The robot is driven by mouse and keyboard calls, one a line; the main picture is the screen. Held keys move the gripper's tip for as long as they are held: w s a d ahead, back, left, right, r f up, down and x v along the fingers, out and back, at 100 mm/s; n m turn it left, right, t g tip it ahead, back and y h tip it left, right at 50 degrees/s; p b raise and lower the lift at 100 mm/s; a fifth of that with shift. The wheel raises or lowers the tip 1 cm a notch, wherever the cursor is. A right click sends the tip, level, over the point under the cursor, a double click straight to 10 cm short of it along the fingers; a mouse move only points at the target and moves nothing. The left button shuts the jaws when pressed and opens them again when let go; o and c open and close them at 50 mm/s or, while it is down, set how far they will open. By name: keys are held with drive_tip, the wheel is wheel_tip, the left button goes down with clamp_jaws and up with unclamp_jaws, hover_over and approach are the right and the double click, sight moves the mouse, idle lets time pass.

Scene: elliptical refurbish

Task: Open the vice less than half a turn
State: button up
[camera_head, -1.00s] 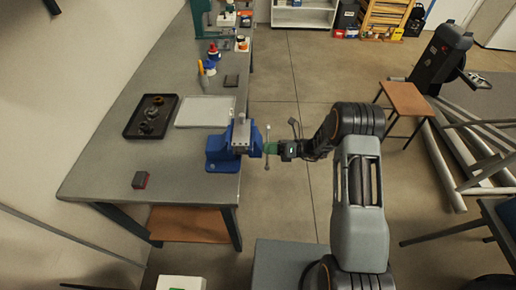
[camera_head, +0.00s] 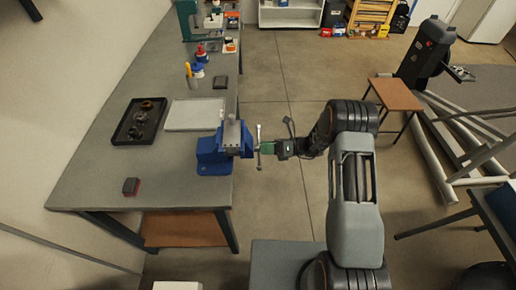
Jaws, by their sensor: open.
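The blue vice (camera_head: 213,158) stands at the right edge of the grey workbench, with grey metal jaws on top. Its handle bar (camera_head: 259,143) is at the vice's right end, out past the bench edge, and stands close to upright in the picture. Whether the fingers touch the bar is too small to tell.
On the workbench (camera_head: 90,180) are a black tray (camera_head: 121,138) of round parts, a pale flat plate (camera_head: 195,114) and a small dark red block (camera_head: 131,186). A wooden stool (camera_head: 396,94) stands to the right. The floor behind my gripper is clear.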

drive_tip(key=w+d+b, duration=0.1)
drive_tip(key=d+b, duration=0.1)
drive_tip(key=d, duration=1)
drive_tip(key=shift+b, duration=0.35)
